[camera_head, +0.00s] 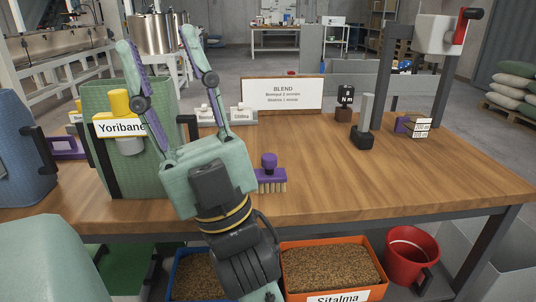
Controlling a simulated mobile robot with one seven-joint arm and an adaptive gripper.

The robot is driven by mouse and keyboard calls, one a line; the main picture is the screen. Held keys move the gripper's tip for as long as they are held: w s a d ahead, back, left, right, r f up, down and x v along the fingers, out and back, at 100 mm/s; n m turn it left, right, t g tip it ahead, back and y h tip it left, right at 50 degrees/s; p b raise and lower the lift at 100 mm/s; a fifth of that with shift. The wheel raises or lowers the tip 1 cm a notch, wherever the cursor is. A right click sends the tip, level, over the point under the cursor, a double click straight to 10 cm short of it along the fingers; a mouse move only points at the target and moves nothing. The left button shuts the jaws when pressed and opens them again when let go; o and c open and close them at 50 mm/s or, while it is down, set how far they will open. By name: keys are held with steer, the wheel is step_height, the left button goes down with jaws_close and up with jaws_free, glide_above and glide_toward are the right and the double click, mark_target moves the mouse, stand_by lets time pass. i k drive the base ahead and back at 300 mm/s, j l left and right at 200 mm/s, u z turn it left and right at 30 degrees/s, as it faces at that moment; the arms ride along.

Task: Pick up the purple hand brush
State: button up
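The purple hand brush (268,176) stands on the wooden bench (380,185), with its round knob up and its pale bristles down. Its left edge is close to or partly behind my gripper's body in the picture. My gripper (155,38) is open, with its two green and purple fingers spread wide and pointing up and away from me.
A green container labelled Yoribane (100,165) stands behind my fingers at left. A sign reading BLEND (283,94) stands at the back. A black-based grey tool (362,135) stands to the right. Below are an orange Sitalma bin (330,268) and a red bucket (410,252).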

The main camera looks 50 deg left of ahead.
mark_target(270, 176)
steer(key=i+l+u, duration=0.1)
steer(key=u, duration=0.35)
steer(key=i+l+u, duration=0.2)
steer(key=u, duration=0.3)
steer(key=i+l+u, duration=0.1)
steer(key=u, duration=0.35)
steer(key=l, duration=0.05)
